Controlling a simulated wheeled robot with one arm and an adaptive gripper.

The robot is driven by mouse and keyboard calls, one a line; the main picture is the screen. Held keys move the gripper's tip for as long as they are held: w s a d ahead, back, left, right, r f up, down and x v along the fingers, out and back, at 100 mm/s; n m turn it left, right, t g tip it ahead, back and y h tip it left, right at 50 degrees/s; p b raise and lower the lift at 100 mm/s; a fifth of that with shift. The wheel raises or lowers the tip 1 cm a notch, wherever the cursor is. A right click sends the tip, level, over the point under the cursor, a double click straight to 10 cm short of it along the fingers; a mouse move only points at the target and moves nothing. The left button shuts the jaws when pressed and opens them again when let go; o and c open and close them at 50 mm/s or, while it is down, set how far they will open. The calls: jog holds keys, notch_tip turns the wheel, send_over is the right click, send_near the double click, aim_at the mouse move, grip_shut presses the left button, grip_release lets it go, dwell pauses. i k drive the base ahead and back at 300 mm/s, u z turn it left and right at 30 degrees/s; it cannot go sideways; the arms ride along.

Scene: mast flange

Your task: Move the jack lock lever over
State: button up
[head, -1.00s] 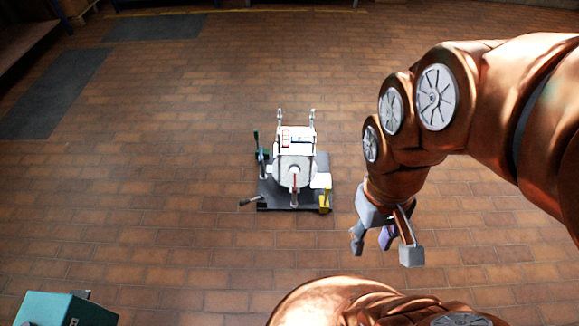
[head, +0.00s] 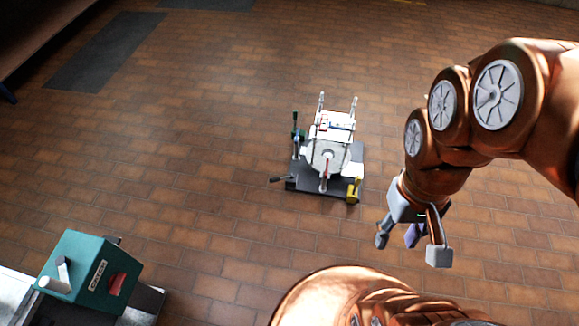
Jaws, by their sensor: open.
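The mast flange unit (head: 328,158) stands on a dark base plate (head: 310,187) on the floor, ahead of me. It has a white and grey body with two upright posts. Several small levers show around it: a green-topped one (head: 295,120) on the left, a low dark-handled one (head: 281,179) at the front left, a red one (head: 327,172) in front and a yellow part (head: 353,189) at the front right. I cannot tell which is the jack lock lever. My gripper (head: 410,248) hangs open and empty, nearer to me and right of the unit, apart from it.
A teal box (head: 88,270) with a red knob and a pale handle stands at the lower left, on a grey surface. Dark mats (head: 105,65) lie at the upper left. The brick floor around the unit is largely clear.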

aim_at(275, 179)
jog(key=u, duration=0.85)
jog(key=k, duration=1.1)
jog(key=z, duration=0.05)
jog(key=i, duration=1.5)
jog(key=u, duration=0.9)
jog(key=i, duration=0.6)
jog(key=u, duration=0.7)
